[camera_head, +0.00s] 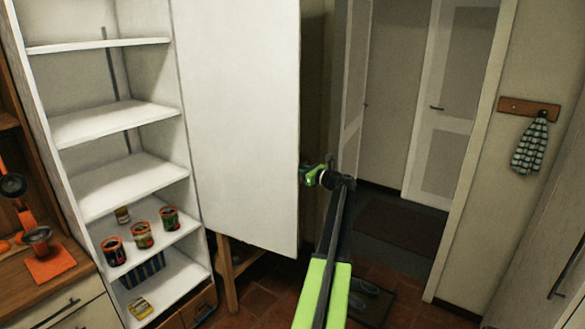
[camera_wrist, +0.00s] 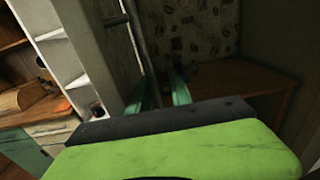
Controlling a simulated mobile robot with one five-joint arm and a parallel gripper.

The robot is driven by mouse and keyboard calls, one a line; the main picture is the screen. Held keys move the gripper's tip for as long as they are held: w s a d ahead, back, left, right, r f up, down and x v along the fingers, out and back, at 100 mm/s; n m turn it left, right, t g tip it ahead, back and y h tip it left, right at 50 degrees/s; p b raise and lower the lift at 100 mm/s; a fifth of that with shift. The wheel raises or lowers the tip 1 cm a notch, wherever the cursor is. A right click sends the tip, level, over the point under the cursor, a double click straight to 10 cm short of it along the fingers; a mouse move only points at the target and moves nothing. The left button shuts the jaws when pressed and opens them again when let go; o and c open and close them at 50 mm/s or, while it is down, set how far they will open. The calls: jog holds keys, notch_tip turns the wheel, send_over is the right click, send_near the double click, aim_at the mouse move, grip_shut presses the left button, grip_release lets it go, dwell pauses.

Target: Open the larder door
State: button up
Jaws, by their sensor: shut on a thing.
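The larder door (camera_head: 238,120) is a tall white panel. It stands swung open to the right of the larder (camera_head: 120,125), whose shelves are in plain view. My gripper (camera_head: 308,174) is at the door's right edge, low down, shut on the door. In the wrist view the two green fingers (camera_wrist: 166,92) close around a narrow grey upright bar; I cannot tell if it is the handle or the edge. The door's far side is hidden in the head view.
Several tins (camera_head: 142,235) stand on a lower larder shelf. A wooden counter with drawers (camera_head: 65,300) is at the left. A wooden stand (camera_head: 229,280) shows below the door. A doorway with a dark mat (camera_head: 400,226) lies right of my arm; a checked cloth (camera_head: 530,146) hangs on the wall.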

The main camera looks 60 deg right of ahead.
jog(key=s+a, duration=0.3)
jog(key=s, duration=1.4)
jog(key=shift+s, duration=0.15)
